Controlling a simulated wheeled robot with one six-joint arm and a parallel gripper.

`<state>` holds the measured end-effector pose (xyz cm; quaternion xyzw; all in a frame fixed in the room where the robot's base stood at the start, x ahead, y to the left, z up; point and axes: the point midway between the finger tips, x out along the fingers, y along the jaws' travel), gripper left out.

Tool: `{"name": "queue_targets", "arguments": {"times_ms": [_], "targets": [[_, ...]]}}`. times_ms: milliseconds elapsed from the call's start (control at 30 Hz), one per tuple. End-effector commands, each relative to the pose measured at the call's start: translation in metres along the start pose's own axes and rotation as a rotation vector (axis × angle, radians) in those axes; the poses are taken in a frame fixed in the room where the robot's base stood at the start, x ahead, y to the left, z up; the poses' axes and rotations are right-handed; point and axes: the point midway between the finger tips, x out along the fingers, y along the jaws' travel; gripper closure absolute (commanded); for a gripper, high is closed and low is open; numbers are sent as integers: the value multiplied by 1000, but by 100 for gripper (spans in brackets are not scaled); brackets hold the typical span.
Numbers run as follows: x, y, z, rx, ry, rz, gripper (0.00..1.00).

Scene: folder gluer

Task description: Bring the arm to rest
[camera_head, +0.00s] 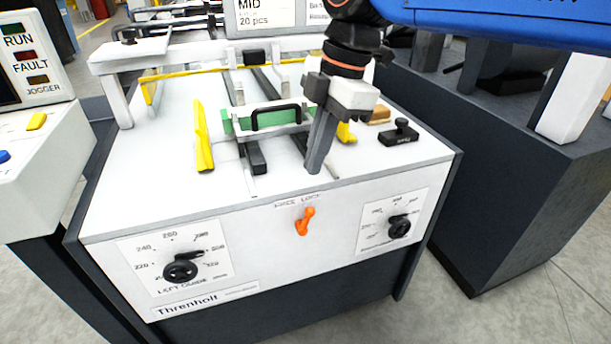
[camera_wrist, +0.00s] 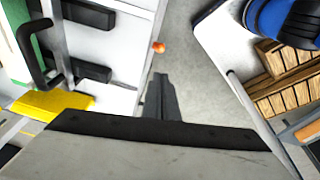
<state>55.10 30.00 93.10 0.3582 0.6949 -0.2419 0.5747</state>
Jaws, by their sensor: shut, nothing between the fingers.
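My gripper (camera_head: 318,150) hangs from the arm at the top right in the head view, pointing down in front of the white machine top (camera_head: 150,160). Its fingers are shut and hold nothing. In the wrist view the fingers (camera_wrist: 160,98) show as a dark narrow shape. An orange lever (camera_head: 305,221) on the front panel lies below the gripper in the head view and shows as a small orange tip in the wrist view (camera_wrist: 158,47). I cannot tell how far the fingertips are above the machine top.
A green piece with a black handle (camera_head: 276,117), a yellow guide (camera_head: 203,136) and a black clamp (camera_head: 402,132) are close around the gripper. Two dial knobs (camera_head: 181,268) (camera_head: 399,227) are on the front. A control box (camera_head: 30,130) stands left, a dark machine (camera_head: 500,170) right.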

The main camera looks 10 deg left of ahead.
Motion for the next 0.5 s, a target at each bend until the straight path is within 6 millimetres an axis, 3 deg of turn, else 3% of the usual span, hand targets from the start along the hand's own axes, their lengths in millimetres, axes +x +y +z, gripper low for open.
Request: {"name": "queue_targets", "arguments": {"times_ms": [200, 500], "targets": [[-14, 0, 3, 0, 0, 0, 100], [-15, -1, 3, 0, 0, -1, 100]]}}
